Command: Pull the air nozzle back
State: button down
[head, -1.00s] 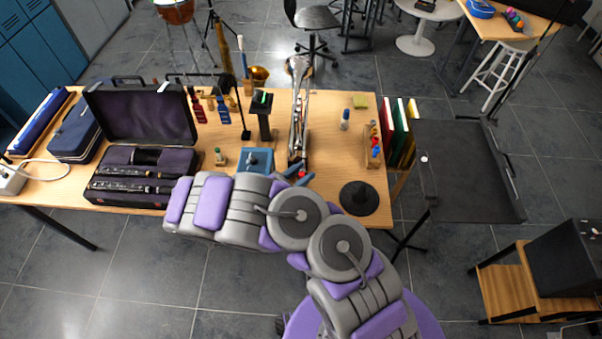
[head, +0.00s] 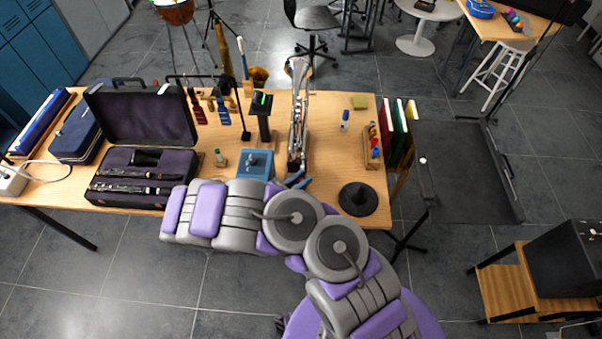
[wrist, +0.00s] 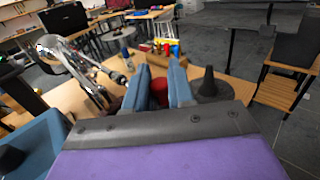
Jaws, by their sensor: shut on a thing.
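My gripper (wrist: 160,92) has two blue fingers. A red piece (wrist: 160,96), which I take to be the air nozzle, sits between them and is mostly covered. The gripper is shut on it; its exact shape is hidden. In the head view my gripper (head: 296,181) is low over the table's front edge, just in front of the silver brass instrument (head: 298,125) and right of a blue box (head: 256,164) with a dark knob. The nozzle cannot be made out in the head view. In the wrist view the instrument (wrist: 80,70) is left of the fingers.
A black cone on a round base (head: 358,198) stands close to the right of my gripper. Behind it are a wooden rack (head: 374,150) of coloured pieces and a small bottle (head: 345,121). An open instrument case (head: 140,160) lies left. The tabletop between bottle and cone is mostly clear.

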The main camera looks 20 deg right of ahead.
jog(key=shift+s+a+r, duration=0.15)
jog(key=shift+s+a, duration=0.1)
jog(key=shift+s, duration=0.45)
jog(key=c, duration=1.4)
grip_release()
jog(key=o, duration=0.3)
jog(key=shift+s+a, duration=0.1)
jog(key=shift+s, duration=0.05)
jog(key=shift+a, duration=0.15)
jog(key=p+v, duration=0.2)
jog(key=v, duration=1.5)
jog(key=shift+f, duration=0.25)
jog(key=shift+a, duration=0.2)
jog(key=shift+r, duration=0.1)
